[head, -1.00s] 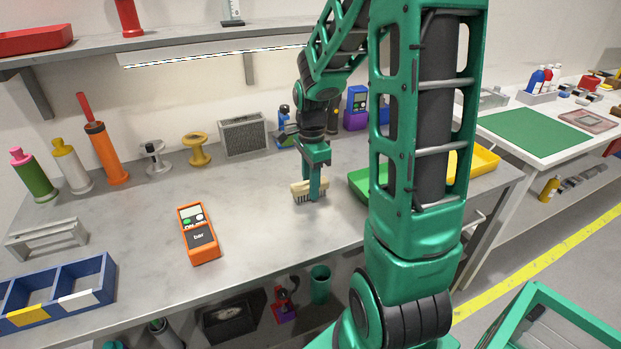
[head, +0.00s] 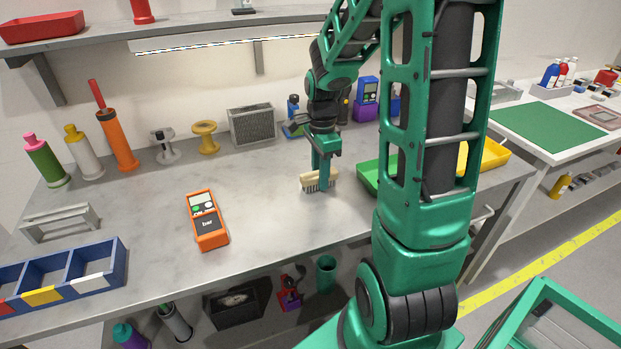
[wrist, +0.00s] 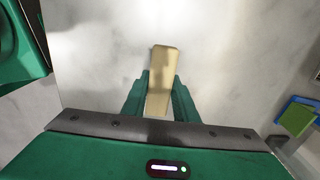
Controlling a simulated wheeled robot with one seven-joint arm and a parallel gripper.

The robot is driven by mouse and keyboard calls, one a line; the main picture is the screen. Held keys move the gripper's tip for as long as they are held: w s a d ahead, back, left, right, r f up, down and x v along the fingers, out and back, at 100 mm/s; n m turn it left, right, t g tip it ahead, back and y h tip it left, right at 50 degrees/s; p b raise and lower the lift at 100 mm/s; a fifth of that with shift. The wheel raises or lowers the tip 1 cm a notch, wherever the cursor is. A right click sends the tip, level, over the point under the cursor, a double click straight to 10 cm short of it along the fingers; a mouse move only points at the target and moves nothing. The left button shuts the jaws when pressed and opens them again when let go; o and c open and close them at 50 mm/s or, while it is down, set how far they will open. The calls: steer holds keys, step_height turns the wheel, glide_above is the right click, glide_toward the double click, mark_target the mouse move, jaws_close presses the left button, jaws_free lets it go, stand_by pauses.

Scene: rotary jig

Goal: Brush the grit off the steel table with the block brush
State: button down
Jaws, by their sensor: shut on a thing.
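My gripper (head: 322,178) is shut on the block brush (head: 309,182), which has a pale wooden block and dark bristles pointing down. The brush is upright over the steel table (head: 150,220), low at its surface; I cannot tell whether the bristles touch. In the wrist view the brush's pale block (wrist: 163,75) sticks out between the two green fingers (wrist: 160,95). The grit cannot be made out in either view. The table top around the brush looks bare, with faint mottling.
An orange meter (head: 208,222) lies left of the brush. A green tray (head: 372,176) stands close on the right, partly hidden by my arm. Spools, a grey vented box (head: 251,125) and bottles line the back. A blue divided bin (head: 75,270) is front left.

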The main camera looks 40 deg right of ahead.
steer(key=shift+d+r, duration=0.2)
steer(key=shift+d, duration=0.15)
steer(key=shift+r, duration=0.85)
steer(key=shift+s+a+r, duration=0.1)
steer(key=shift+r, duration=0.25)
steer(key=shift+a+r, duration=0.15)
steer(key=shift+r, duration=2.5)
